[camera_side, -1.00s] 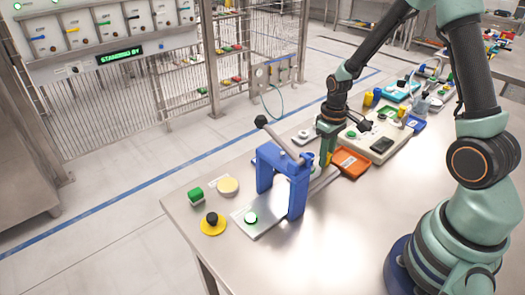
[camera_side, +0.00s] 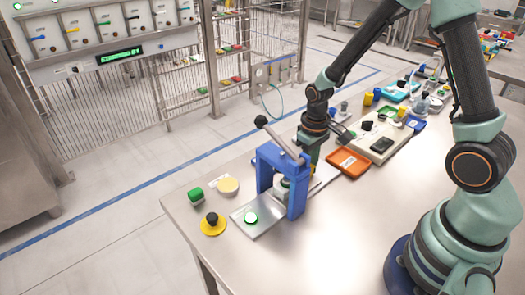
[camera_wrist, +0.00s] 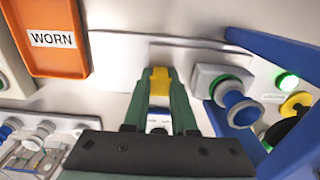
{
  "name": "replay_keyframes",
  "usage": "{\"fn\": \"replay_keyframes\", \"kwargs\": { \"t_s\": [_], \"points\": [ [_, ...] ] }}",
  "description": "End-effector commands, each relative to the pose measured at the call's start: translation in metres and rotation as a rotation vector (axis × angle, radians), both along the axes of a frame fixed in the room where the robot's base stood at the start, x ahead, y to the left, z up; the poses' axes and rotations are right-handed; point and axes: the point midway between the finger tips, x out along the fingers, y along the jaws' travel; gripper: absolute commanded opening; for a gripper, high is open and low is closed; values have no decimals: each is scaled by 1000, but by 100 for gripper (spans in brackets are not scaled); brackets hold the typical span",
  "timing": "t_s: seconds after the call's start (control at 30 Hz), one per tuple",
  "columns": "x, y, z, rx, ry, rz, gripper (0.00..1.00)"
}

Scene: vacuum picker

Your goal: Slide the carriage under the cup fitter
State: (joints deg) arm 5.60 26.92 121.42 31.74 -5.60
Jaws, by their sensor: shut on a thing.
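The cup fitter is a blue arch (camera_side: 296,205) with a grey lever on top, standing on a grey base plate (camera_side: 262,228); its blue frame fills the right of the wrist view (camera_wrist: 295,150). The carriage is a pale block (camera_wrist: 204,78) with a green ring and a blue cup-like knob (camera_wrist: 236,106). In the side view the carriage (camera_side: 281,192) shows within the arch opening, partly hidden. My gripper (camera_wrist: 160,98) is shut on a yellow tab (camera_wrist: 160,80) beside the block. Whether block and cup line up exactly with the fitter I cannot tell.
An orange tray marked WORN (camera_side: 347,162) lies behind the fitter. A grey device (camera_side: 376,141) stands beyond it. The table's front right is clear.

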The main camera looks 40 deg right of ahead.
Motion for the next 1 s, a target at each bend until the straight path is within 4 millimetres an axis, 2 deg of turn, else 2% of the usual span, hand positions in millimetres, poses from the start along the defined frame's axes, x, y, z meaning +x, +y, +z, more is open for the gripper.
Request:
{"fn": "replay_keyframes", "kwargs": {
  "t_s": [0.03,0.1,0.2,0.53,0.57,0.6,0.63,1.0],
  "points": [
    [1,11,1,0,-2,7,0],
    [1,21,1,0,-2,6,0],
    [1,29,1,0,-3,3,0],
    [1,33,1,0,-2,4,0],
    [1,33,1,0,-2,4,32],
    [1,33,1,0,-3,4,48],
    [1,33,1,0,-3,4,55],
    [1,31,3,0,-3,1,55]
  ]
}}
